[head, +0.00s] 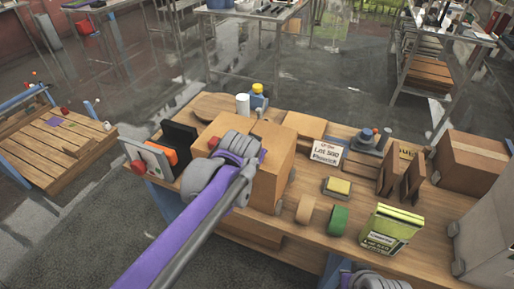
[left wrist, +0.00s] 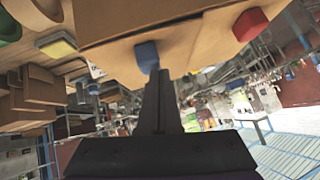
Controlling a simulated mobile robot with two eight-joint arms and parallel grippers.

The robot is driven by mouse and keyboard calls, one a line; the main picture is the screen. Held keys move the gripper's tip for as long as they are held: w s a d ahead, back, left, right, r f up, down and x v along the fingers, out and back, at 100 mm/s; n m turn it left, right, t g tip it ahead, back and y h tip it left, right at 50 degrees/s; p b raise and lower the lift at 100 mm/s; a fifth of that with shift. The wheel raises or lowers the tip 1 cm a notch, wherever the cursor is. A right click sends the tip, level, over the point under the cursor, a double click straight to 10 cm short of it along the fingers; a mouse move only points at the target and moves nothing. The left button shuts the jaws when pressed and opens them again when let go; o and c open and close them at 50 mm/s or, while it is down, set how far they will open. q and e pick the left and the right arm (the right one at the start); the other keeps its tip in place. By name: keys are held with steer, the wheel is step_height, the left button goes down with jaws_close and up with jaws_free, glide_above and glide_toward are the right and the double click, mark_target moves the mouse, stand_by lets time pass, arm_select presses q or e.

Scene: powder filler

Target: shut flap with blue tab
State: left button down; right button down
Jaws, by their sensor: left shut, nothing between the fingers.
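A cardboard box (head: 272,180) stands on the wooden workbench (head: 330,250), partly covered by my left arm in the head view. In the left wrist view its brown cardboard (left wrist: 195,35) fills the top. A blue tab (left wrist: 147,55) sits on the lower edge of that cardboard, and a red tab (left wrist: 250,24) sits further right. My left gripper (left wrist: 160,73) is shut and empty, its tips right by the blue tab; I cannot tell whether they touch. In the head view the left fingers and the blue tab are hidden.
To the right of the box are a yellow-topped block (head: 338,187), tape rolls (head: 338,220), a green-yellow carton (head: 391,232) and a sign (head: 327,152). A black holder (head: 180,138) stands left. Another cardboard box (head: 473,160) is at the right end.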

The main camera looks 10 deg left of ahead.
arm_select(q)
steer(key=shift+a+f, duration=0.2)
arm_select(e)
steer(key=shift+a+f, duration=0.1)
steer(key=shift+f, duration=0.05)
arm_select(q)
steer(key=shift+r, duration=0.1)
stand_by(0.4)
